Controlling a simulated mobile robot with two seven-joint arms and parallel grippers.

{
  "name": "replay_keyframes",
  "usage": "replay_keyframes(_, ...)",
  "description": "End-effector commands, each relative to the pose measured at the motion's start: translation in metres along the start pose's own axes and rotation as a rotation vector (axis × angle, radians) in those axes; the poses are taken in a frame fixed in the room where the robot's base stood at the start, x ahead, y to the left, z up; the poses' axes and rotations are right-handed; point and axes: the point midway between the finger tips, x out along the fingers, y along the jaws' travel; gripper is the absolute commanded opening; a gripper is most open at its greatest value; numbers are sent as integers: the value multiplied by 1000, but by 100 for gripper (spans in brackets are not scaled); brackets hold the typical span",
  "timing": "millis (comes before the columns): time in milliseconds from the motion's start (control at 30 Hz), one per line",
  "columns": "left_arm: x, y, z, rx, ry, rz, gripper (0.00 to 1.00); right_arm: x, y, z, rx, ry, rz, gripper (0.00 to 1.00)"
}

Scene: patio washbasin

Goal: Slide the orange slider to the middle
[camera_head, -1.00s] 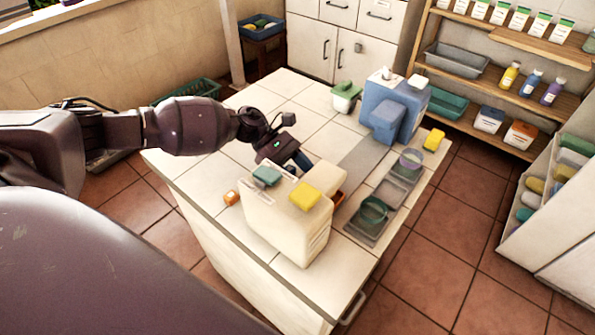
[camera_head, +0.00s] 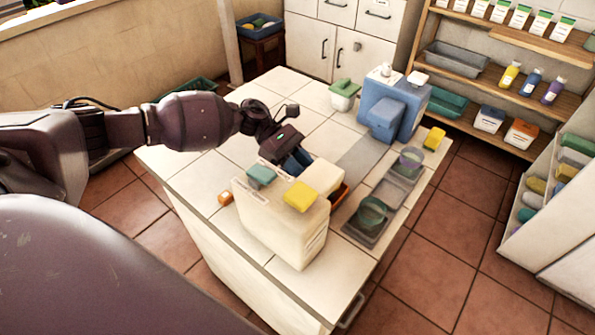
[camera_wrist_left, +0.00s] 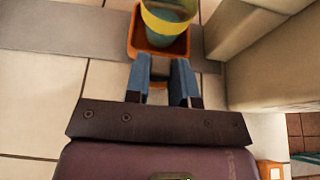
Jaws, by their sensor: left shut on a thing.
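The orange slider (camera_wrist_left: 186,46) is a small orange tray on a grey strip (camera_wrist_left: 60,25), in the left wrist view. A teal cup with a yellow rim (camera_wrist_left: 168,28) stands in it. In the head view only a bit of the slider (camera_head: 340,194) shows beside the cream dispenser (camera_head: 282,222); the rest is hidden. The grey strip runs from there toward the blue dispenser (camera_head: 408,110). My left gripper (camera_wrist_left: 160,66), with blue fingers, is shut on the slider's near side. In the head view it is behind the cream dispenser (camera_head: 298,161). My right gripper is not in view.
A grey tray (camera_head: 362,238) with a green cup lies on the counter right of the strip. A green-lidded jar (camera_head: 343,96) stands by the blue dispenser. A small orange item (camera_head: 226,198) sits left of the cream dispenser. The strip between the dispensers looks clear.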

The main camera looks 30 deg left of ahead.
Motion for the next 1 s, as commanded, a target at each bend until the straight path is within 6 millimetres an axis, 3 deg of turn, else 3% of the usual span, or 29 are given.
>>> replay_keyframes(33,3,10,-8,-5,-4,-1,0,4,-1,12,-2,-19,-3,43)
replay_keyframes(100,4,22,-8,-6,-3,-1,0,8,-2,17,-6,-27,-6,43)
replay_keyframes(500,2,79,-5,-5,-3,-1,0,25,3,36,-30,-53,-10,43)
replay_keyframes(933,0,84,0,-1,-1,1,0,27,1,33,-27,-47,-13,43)
replay_keyframes(967,0,84,0,-1,-1,1,28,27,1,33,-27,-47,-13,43)
replay_keyframes(1000,0,84,0,-1,-1,1,34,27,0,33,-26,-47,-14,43)
